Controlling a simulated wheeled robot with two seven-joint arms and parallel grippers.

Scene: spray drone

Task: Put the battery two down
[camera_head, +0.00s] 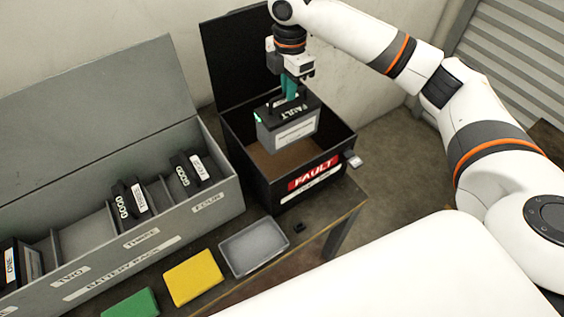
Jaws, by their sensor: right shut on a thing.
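A battery (287,129), grey with a black top labelled FAULT and a small green light at its left end, hangs from my right gripper (291,92). The right gripper is shut on the top of this battery. It holds the battery over the opening of the black FAULT box (322,171), whose lid stands open at the back. Part of the box's brown floor shows below the battery. I cannot read a number on the held battery. My left gripper is not in view.
The grey battery rack (130,243) at left has its lid open and holds batteries marked ONE (10,264), THREE (139,198) and another GOOD one (190,172). A grey tray (252,247), yellow pad (193,277) and green pad (131,303) lie in front.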

